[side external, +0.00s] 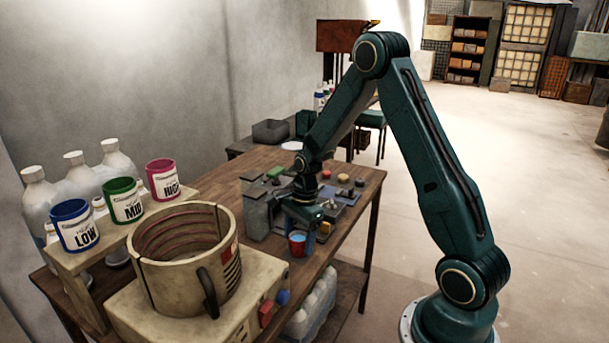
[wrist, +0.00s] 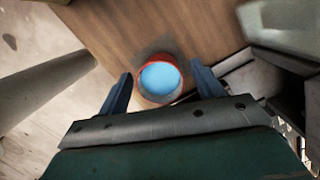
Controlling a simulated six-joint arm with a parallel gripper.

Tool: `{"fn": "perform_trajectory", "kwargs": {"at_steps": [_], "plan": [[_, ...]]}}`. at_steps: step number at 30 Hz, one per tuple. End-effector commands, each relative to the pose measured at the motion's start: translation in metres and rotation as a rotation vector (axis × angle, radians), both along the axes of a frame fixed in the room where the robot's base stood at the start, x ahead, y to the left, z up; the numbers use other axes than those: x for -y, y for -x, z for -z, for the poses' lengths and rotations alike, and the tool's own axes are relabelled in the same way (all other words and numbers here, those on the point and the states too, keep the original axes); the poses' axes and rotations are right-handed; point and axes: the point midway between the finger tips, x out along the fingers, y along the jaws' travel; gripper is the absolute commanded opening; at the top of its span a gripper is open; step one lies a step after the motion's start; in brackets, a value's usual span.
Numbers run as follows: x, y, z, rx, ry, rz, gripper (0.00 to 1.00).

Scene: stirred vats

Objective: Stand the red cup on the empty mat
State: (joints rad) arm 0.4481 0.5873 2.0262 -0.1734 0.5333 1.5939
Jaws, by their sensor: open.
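A red cup (side external: 297,245) with light blue contents stands upright on the wooden table near its front edge, partly hidden under my gripper (side external: 301,228). In the wrist view the same red cup (wrist: 159,76) is seen from above, its round mouth beyond and between the two blue-grey fingers of my gripper (wrist: 161,80). The fingers are apart, one on each side of the cup in the picture. I cannot tell how high they are above it. I cannot pick out the empty mat for sure in either view.
A beige vat (side external: 188,262) stands in front. Blue LOW (side external: 74,226), green MID (side external: 125,200) and magenta HIGH (side external: 163,180) cups stand on a wooden shelf at left. Grey blocks (side external: 257,212) crowd the table beside my gripper. A white disc (side external: 292,146) lies farther back.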

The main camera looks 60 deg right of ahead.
Motion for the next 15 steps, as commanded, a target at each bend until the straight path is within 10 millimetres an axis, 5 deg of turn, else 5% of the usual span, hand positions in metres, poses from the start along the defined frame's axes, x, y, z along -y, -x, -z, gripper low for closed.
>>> {"fn": "perform_trajectory", "kwargs": {"at_steps": [8,15], "plan": [[0.002,0.000,-0.013,0.003,0.001,0.000,0.67],[0.006,0.001,-0.044,0.004,0.001,0.001,0.67]]}}
